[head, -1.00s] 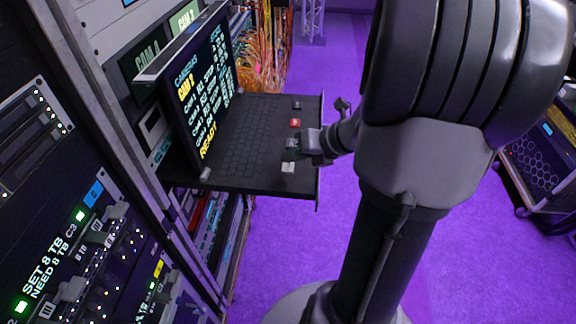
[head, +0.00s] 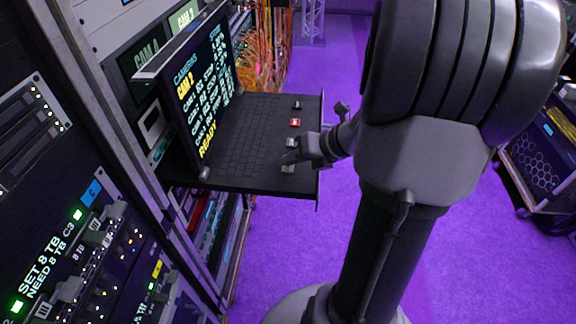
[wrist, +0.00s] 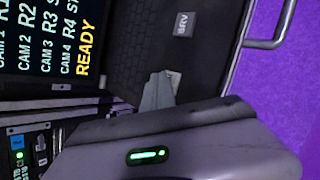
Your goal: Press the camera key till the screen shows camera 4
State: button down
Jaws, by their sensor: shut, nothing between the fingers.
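The screen (head: 203,88) stands on the left, headed CAMERAS, with a yellow line that looks like CAM 2 and READY at the bottom. It also shows in the wrist view (wrist: 50,38), with rows for several cameras. Keys sit along the right side of the keyboard drawer: a red key (head: 295,122), a grey key (head: 291,142) and a pale near key (head: 287,169). The wrist view shows a key marked SRV (wrist: 185,24). My gripper (head: 285,160) is shut, its tips over the pale key (wrist: 174,80) and partly hiding it. Contact cannot be told.
The keyboard drawer (head: 245,140) sticks out from the rack, with a handle (wrist: 272,38) along its outer edge. Rack units with lit panels (head: 85,245) fill the left. Orange cables (head: 262,62) hang behind. Purple floor lies open on the right, with a case (head: 545,150) farther off.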

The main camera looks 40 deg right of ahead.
aim_at(291, 168)
jog(key=shift+f, duration=0.25)
jog(key=shift+r, duration=0.15)
jog(key=shift+r+p, duration=0.75)
jog(key=shift+p, duration=0.1)
notch_tip(291, 168, up, 5)
jog(key=p, duration=0.5)
dwell(3.8)
